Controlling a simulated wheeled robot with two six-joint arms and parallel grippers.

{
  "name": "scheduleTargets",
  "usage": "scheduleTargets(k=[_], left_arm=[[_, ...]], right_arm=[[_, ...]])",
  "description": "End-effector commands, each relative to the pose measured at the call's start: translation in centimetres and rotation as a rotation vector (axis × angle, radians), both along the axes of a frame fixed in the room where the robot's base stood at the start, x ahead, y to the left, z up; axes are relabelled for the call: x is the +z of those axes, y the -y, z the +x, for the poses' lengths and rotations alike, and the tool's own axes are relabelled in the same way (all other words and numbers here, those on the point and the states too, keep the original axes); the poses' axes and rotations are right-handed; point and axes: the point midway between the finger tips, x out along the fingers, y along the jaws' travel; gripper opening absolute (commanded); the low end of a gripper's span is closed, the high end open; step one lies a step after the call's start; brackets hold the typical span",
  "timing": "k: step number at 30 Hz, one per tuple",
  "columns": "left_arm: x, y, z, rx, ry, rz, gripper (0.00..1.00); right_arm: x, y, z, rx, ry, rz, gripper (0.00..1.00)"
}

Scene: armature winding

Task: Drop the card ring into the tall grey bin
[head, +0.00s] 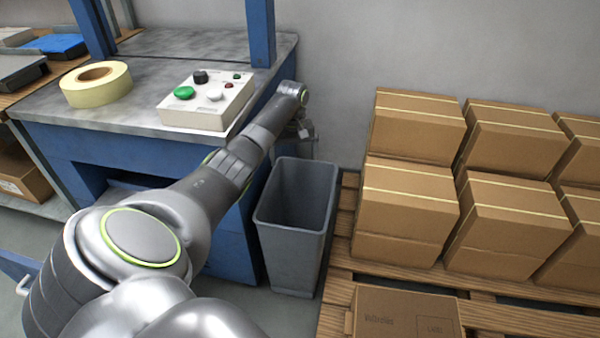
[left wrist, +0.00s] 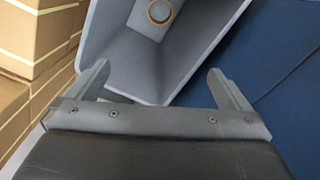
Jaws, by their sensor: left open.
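The tall grey bin (head: 290,264) stands on the floor between the blue bench and the pallet. In the head view its visible inside looks empty, and part of its floor is hidden. In the left wrist view I look down into the bin (left wrist: 190,75), and a small brown ring (left wrist: 159,12), which looks like the card ring, lies at its bottom. My left gripper (head: 307,143) is above the back of the bin. In the left wrist view the jaws (left wrist: 158,72) are spread wide with nothing between them. My right gripper is not in view.
A control box (head: 208,103) with buttons and a cream tape roll (head: 77,92) sit on the bench top (head: 120,113). Stacked cartons (head: 405,205) stand on a wooden pallet (head: 340,262) to the right. A blue post (head: 261,35) rises behind my arm.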

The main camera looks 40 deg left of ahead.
Motion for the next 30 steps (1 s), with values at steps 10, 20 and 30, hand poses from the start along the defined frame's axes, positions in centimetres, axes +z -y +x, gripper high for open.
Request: scheduleTargets(k=[10,20,30], left_arm=[[5.9,0.0,0.0,0.0,0.001,0.001,1.0],[6.4,0.0,0.0,0.0,-0.001,0.001,1.0],[5.9,0.1,-0.2,-0.009,-0.003,0.005,1.0]], right_arm=[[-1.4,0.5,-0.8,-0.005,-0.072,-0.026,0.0],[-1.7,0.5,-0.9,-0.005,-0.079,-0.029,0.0],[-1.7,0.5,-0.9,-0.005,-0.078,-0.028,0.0]])
